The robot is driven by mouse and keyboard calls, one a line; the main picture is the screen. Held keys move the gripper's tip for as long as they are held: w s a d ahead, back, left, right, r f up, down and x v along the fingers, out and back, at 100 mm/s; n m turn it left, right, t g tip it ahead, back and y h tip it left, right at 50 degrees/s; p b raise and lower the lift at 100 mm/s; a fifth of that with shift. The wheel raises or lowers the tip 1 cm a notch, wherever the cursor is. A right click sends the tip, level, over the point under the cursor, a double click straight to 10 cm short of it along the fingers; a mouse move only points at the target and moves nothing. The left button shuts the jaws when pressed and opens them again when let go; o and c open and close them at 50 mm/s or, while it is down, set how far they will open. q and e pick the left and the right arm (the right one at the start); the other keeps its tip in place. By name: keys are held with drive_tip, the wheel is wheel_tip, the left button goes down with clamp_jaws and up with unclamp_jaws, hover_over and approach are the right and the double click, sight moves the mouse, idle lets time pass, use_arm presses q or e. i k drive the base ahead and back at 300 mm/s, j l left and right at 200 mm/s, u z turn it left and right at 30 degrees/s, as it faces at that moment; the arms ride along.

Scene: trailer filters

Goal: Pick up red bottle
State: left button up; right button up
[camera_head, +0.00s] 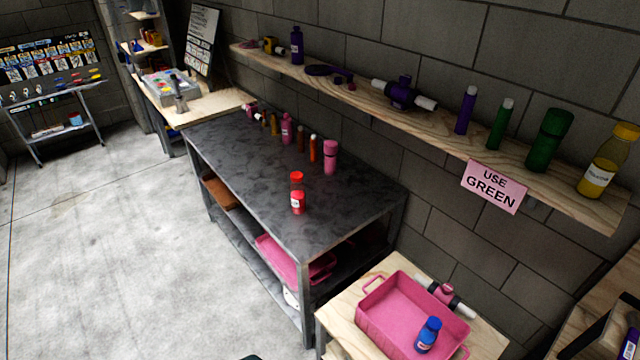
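The red bottle (297,193) stands upright on the dark grey table (250,185), near its front edge. It has a red cap and a pale label. No other object touches it. Neither of my grippers can be made out in the head view. A small dark shape at the bottom edge is too cut off to identify.
Pink, orange and other bottles (330,157) stand along the table's back. A wall shelf (400,110) above holds purple, green and yellow bottles. A pink tray (385,305) with a blue bottle (428,335) sits on a wooden table at lower right. Floor at left is clear.

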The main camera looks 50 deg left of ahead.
sight(298, 201)
drive_tip(key=u, duration=1.95)
drive_tip(key=i+j+z, duration=0.1)
drive_tip(key=z, duration=0.35)
drive_tip(key=i+j+z, duration=0.1)
drive_tip(key=z, duration=0.35)
drive_tip(key=j+z, duration=0.3)
drive_tip(key=z, duration=0.15)
drive_tip(key=i+j+z, duration=0.1)
drive_tip(key=j+z, duration=0.15)
drive_tip(key=z, duration=0.25)
